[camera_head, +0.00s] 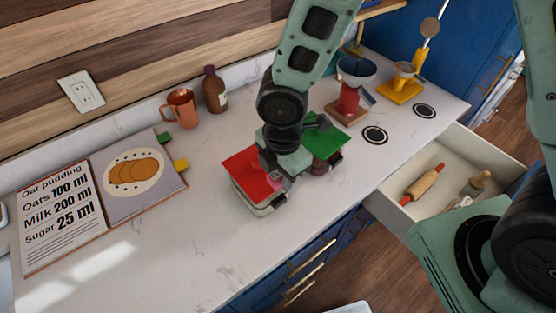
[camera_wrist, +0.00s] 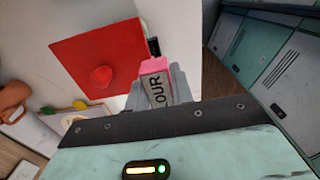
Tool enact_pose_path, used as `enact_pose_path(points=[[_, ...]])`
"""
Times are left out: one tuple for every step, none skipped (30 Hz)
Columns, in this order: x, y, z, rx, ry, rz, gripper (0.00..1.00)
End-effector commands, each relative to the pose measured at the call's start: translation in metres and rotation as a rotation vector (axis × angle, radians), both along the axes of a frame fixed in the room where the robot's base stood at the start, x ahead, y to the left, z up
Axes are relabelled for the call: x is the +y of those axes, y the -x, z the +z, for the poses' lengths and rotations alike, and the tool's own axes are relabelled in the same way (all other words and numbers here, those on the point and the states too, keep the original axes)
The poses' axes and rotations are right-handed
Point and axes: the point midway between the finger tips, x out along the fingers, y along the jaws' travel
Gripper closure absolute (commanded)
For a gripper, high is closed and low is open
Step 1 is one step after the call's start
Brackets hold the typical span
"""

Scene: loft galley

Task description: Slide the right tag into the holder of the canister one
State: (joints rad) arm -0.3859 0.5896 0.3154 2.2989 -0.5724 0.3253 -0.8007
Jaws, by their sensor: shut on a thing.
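A canister with a square red lid (camera_head: 248,172) and a pale body (camera_head: 260,208) stands on the counter. The red lid with its round knob shows in the wrist view (camera_wrist: 75,62). A second square lid, green (camera_head: 326,143), is beside it to the right, partly hidden by my arm. My gripper (camera_wrist: 160,92) is shut on a pink-edged tag (camera_wrist: 157,88) whose visible letters read "OUR". The tag is near the red lid's edge. A small dark piece (camera_wrist: 153,46) shows just beyond the tag; I cannot tell whether it is the holder or whether they touch.
A recipe book (camera_head: 135,180) lies at the left. A copper mug (camera_head: 181,108) and brown bottle (camera_head: 214,90) stand by the wall. A scale (camera_head: 352,82) and yellow stand (camera_head: 400,90) are at the back right. An open drawer (camera_head: 400,215) holds a rolling pin (camera_head: 422,185).

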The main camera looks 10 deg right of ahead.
Motion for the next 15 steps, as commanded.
enact_pose_path(points=[[0.0, 0.0, -0.002, 0.0, 0.0, 0.0, 0.99], [0.0, 0.0, -0.004, 0.0, 0.0, 0.0, 0.99], [0.0, 0.0, -0.006, 0.0, 0.0, 0.0, 0.99], [0.0, 0.0, -0.007, 0.0, 0.0, 0.0, 0.99], [0.0, 0.0, -0.009, 0.0, 0.0, 0.0, 0.99], [0.0, 0.0, -0.012, 0.0, 0.0, 0.0, 0.99], [0.0, 0.0, -0.014, 0.0, 0.0, 0.0, 0.99], [0.0, 0.0, -0.017, 0.0, 0.0, 0.0, 0.99], [0.0, 0.0, -0.02, 0.0, 0.0, 0.0, 0.99], [0.0, 0.0, -0.023, 0.0, 0.0, 0.0, 0.99], [0.0, 0.0, -0.025, 0.0, 0.0, 0.0, 0.99], [0.0, 0.0, -0.029, 0.0, 0.0, 0.0, 0.99], [0.0, 0.0, -0.031, 0.0, 0.0, 0.0, 0.99], [0.0, 0.0, -0.033, 0.0, 0.0, 0.0, 0.99], [0.0, 0.0, -0.036, 0.0, 0.0, 0.0, 0.99]])
